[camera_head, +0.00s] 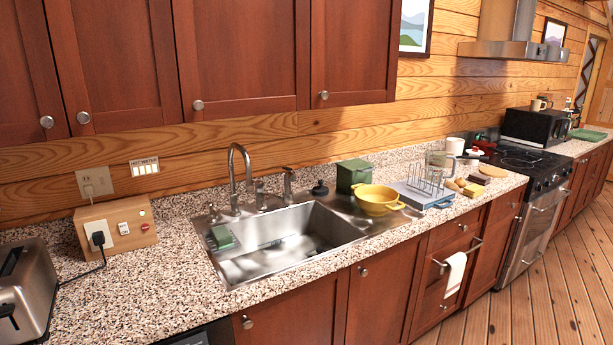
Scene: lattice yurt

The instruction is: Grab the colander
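A yellow colander (378,201) with two side handles sits upright just right of the sink, on the steel drainboard at the sink's right side. Its bowl looks empty. Neither of my grippers shows in the head view, so I cannot tell whether they are open or shut.
The sink (290,240) has a tall faucet (238,178) behind it. A green box (353,175) stands behind the colander. A dish rack (428,182) is close on its right. A toaster (24,290) is at far left. Wall cabinets (240,60) overhang the counter.

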